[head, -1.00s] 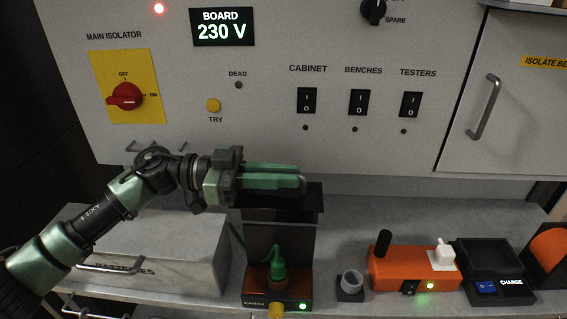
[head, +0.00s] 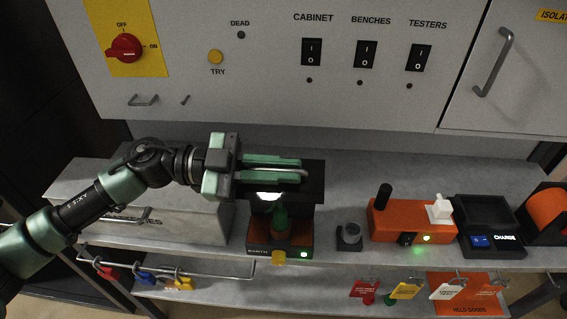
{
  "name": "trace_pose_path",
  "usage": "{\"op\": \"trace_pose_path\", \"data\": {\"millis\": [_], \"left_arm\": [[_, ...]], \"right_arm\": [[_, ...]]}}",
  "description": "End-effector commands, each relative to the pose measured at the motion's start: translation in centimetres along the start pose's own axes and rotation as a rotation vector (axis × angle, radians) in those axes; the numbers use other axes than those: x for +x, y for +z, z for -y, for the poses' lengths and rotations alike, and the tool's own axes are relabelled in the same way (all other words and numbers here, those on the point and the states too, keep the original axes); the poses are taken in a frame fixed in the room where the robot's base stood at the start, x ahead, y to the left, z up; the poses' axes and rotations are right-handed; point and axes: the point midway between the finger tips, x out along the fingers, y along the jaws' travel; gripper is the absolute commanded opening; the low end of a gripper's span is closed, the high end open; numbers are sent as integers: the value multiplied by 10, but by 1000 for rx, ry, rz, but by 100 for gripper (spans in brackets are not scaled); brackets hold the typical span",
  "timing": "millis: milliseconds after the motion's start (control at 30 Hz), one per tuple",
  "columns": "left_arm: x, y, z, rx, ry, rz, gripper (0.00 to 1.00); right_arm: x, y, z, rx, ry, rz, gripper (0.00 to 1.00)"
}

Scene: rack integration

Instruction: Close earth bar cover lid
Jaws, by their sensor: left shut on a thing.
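The earth unit stands on the grey bench, a low box with an orange top (head: 300,235), a green plug (head: 281,222), a yellow knob (head: 279,257) and a lit green lamp. Its black cover lid (head: 314,181) is raised above it, apart from the box's front. My left gripper (head: 275,170) reaches in from the left over the lid. Its green fingers are shut on a slim grey bar, seemingly the lid's handle; the contact is partly hidden. A bright spot shows under the fingers. My right gripper is not in view.
A grey socket (head: 349,236), an orange box (head: 408,219) with a black post and a black charger (head: 489,228) stand to the right. A grey box (head: 190,222) is at left. Hooks with tags hang below the bench edge. The switch panel (head: 270,75) rises behind.

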Motion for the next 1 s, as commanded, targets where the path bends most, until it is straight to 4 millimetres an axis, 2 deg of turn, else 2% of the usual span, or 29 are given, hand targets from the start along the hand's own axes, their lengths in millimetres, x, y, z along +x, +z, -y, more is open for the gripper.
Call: {"op": "trace_pose_path", "data": {"millis": [300, 333, 400, 767, 867, 1000], "left_arm": [[0, 2, 0, -3, -2, 3, 0], [0, 2, 0, -3, -2, 3, 14], [0, 2, 0, -3, -2, 3, 33], [-3, 2, 0, -1, -2, 3, 33], [-14, 4, -1, -2, -2, 4, 33], [-39, 6, -1, -3, -4, 7, 33]], "right_arm": [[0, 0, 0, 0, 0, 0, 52], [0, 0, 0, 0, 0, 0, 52], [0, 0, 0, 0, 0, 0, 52], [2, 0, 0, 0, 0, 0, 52], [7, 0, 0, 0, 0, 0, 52], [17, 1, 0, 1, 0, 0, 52]]}}
